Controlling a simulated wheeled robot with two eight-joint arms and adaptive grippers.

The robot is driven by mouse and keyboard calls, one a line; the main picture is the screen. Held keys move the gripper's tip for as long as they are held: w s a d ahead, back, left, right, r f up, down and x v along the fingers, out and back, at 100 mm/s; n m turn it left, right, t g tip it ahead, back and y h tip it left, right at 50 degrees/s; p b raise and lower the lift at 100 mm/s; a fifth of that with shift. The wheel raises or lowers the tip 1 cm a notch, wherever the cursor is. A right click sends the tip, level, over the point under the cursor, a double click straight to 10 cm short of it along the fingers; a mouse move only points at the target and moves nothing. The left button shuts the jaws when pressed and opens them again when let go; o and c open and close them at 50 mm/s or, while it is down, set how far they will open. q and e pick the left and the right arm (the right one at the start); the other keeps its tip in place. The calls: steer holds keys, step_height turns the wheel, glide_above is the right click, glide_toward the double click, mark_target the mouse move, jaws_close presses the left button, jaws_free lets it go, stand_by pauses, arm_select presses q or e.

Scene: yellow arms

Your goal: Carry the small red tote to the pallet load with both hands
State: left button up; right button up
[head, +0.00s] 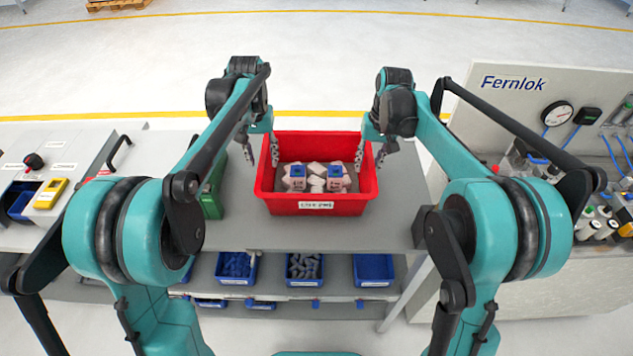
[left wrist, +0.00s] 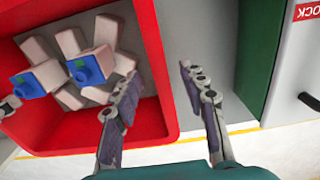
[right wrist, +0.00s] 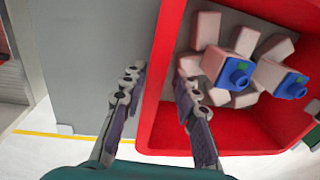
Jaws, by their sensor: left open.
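The small red tote (head: 316,203) stands on the grey bench between my two arms, holding several pale blocks, two with blue tops. My left gripper (head: 261,150) is open at the tote's left wall. In the left wrist view, its fingers (left wrist: 158,85) stand apart on either side of the red wall (left wrist: 155,60), one over the inside and one outside. My right gripper (head: 371,153) is open at the right wall. In the right wrist view, its fingers (right wrist: 158,85) likewise straddle the wall (right wrist: 166,50). I cannot tell whether any finger touches the tote. No pallet load is clearly visible.
A green case (head: 213,190) stands close to the tote's left. Blue bins (head: 372,271) sit on the shelf below. A side bench with a yellow device (head: 50,194) is left; a tool panel (head: 520,85) is right. A wooden pallet (head: 118,4) lies far back left, beyond open floor.

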arm_select(q)
steer(key=shift+f, duration=1)
arm_select(e)
steer(key=shift+a+f, duration=0.1)
steer(key=shift+f, duration=0.9)
arm_select(q)
steer(key=c, duration=0.9)
arm_select(e)
jaws_close()
arm_select(q)
steer(key=shift+d, duration=0.1)
jaws_close()
arm_select(e)
steer(key=shift+a, duration=0.1)
